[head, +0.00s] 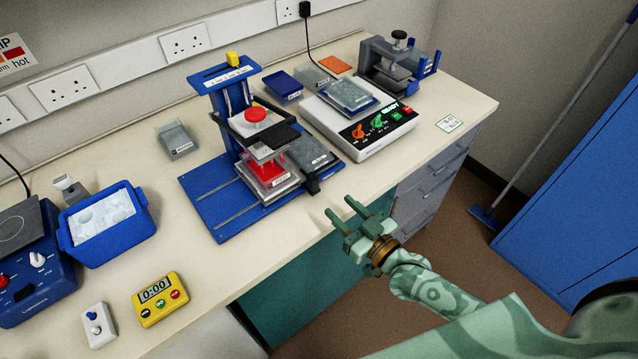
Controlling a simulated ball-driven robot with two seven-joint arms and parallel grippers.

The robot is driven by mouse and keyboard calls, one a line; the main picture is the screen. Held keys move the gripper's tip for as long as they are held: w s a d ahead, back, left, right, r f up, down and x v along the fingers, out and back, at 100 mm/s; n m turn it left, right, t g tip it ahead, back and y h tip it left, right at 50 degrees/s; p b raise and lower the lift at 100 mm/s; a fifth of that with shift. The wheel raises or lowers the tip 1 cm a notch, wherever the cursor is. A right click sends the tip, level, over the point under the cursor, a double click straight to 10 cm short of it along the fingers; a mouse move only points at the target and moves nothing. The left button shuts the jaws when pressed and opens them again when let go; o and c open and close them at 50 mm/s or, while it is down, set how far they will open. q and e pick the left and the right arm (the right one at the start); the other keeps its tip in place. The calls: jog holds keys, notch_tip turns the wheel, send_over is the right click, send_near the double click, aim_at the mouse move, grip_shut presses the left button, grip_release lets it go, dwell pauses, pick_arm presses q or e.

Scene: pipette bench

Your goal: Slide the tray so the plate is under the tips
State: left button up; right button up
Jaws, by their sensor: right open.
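The pipetting stand has a blue base (215,207) with two metal rails and a blue column. Its head has a red button (256,116) on top and red tips (268,167) below. The tips stand over a labelled box (271,190) on the left part of the sliding tray. A grey plate (313,158) lies to the right of the tips, not under them. A black handle (313,186) sticks out at the tray's front. My right gripper (340,207) is open and empty, apart from the handle, to its lower right by the bench's front edge. My left gripper is out of view.
A white instrument (358,128) with a plate on top stands to the right of the stand. A blue ice box (104,225), a yellow timer (160,299) and a grey block (176,140) are on the left. The rails' left part is bare.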

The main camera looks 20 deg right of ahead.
aim_at(316, 184)
jog(key=b+x, duration=0.1)
jog(key=x, duration=0.7)
jog(key=shift+w+a+f, duration=0.1)
jog(key=shift+w+a, duration=0.05)
jog(key=shift+w, duration=0.2)
jog(key=shift+w+a, duration=0.15)
jog(key=shift+w, duration=0.3)
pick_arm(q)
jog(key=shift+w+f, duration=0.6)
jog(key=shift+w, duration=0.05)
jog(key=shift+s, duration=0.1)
pick_arm(e)
jog(key=shift+c, duration=0.3)
